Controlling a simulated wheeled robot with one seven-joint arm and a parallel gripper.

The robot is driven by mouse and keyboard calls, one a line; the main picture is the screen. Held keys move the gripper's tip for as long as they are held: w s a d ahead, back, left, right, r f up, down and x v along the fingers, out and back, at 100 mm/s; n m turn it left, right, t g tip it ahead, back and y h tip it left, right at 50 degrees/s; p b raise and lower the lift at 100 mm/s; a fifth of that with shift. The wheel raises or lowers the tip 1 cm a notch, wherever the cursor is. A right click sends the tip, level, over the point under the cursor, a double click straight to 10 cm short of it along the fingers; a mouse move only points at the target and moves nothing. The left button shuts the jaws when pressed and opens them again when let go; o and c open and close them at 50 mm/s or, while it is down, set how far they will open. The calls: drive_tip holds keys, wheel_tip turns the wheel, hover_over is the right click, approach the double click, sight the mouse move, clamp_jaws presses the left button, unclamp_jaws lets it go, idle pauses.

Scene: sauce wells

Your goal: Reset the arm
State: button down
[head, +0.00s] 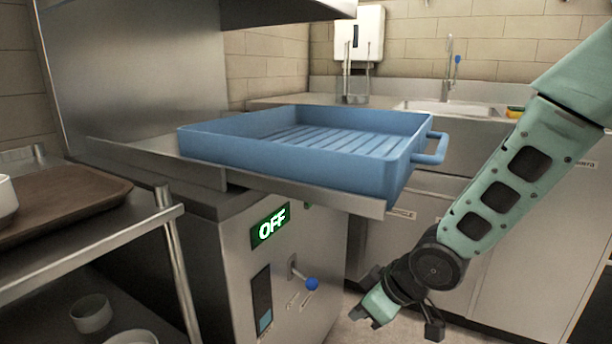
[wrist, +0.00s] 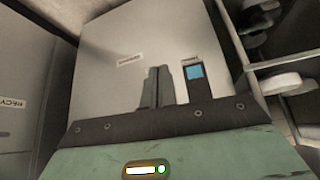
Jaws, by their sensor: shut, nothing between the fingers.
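My arm reaches down from the upper right in the head view, and my gripper (head: 368,308) hangs low in front of the steel machine, to the right of its blue-knobbed lever (head: 311,284). The gripper is shut and holds nothing. In the wrist view its dark fingers (wrist: 158,88) stand together in front of the machine's grey front panel (wrist: 120,45). In the head view I see a gap between the gripper and the lever.
A large blue tray (head: 290,160) sits on the machine's top. A green sign (head: 270,226) on its front reads OFF. A steel rack (head: 100,240) with a brown tray (head: 60,200) stands at left. A counter with a sink (head: 450,106) lies behind.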

drive_tip(key=s+d+r+m+g+h, duration=0.15)
drive_tip(key=s+r, duration=0.25)
drive_tip(key=s, duration=0.7)
drive_tip(key=s+d+r+m+g+h, duration=0.1)
drive_tip(key=s+d+r+g+h, duration=0.3)
drive_tip(key=s, duration=0.7)
wheel_tip(320, 180, up, 32)
drive_tip(key=a+t+p, duration=0.1)
drive_tip(key=p, duration=3)
drive_tip(key=shift+s+a+y, duration=0.25)
drive_tip(key=shift+s+y, duration=0.15)
drive_tip(key=shift+y, duration=0.05)
